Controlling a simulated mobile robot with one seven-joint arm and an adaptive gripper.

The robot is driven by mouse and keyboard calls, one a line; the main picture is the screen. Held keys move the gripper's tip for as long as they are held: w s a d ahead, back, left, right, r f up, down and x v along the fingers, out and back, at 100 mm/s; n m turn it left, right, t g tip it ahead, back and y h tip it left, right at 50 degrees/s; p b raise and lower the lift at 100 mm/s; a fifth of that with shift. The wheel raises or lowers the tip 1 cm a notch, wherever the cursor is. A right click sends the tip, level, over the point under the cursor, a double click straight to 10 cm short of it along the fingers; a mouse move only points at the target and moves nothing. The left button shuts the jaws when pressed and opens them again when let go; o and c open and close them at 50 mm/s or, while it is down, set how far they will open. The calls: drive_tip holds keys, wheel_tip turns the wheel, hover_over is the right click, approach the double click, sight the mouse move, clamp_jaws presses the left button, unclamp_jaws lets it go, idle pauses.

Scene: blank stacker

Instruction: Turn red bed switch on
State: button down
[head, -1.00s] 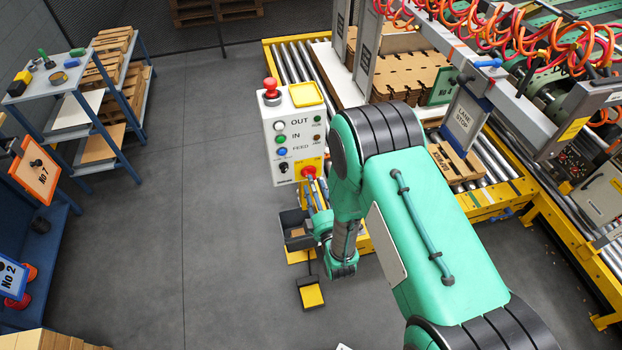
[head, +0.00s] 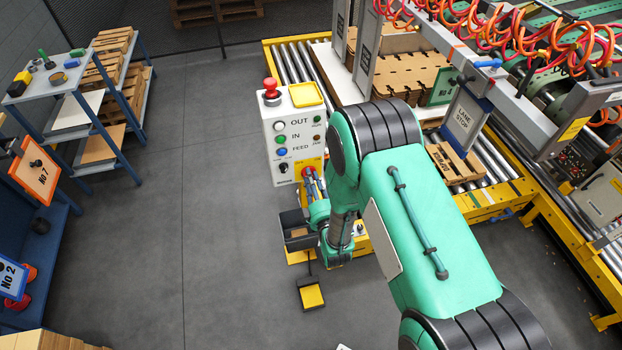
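A white control box (head: 288,118) stands left of the conveyor. Its front has a red rotary-looking switch (head: 308,171) on a yellow plate at the lower right; I take this as the red bed switch, though no label for it is readable. My gripper (head: 312,178) reaches up to it from below, its tips at or just in front of the switch and partly covering it. I cannot tell whether they touch it, how far apart the fingers are, or how the switch is turned.
A red mushroom button (head: 271,89) tops the box. OUT, IN and FEED controls and a black knob (head: 284,168) sit beside the switch. The roller conveyor (head: 288,62) is behind; floor at left is clear.

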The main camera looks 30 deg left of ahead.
drive_tip(key=shift+m+b, duration=0.3)
drive_tip(key=shift+b, duration=0.05)
drive_tip(key=shift+w+d+f+m+b, duration=0.1)
drive_tip(key=shift+f+m+b, duration=0.05)
drive_tip(key=shift+m+b, duration=2.3)
drive_tip(key=shift+w+d+f+m+b, duration=0.1)
drive_tip(key=shift+m+b, duration=1.5)
drive_tip(key=shift+m, duration=1.75)
drive_tip(key=shift+w+d+f+m+b, duration=0.1)
drive_tip(key=shift+f+m+b, duration=0.05)
drive_tip(key=shift+m+b, duration=2.3)
drive_tip(key=shift+m+p, duration=0.45)
drive_tip(key=shift+m, duration=0.1)
drive_tip(key=c, duration=1.5)
unclamp_jaws()
drive_tip(key=shift+c, duration=0.2)
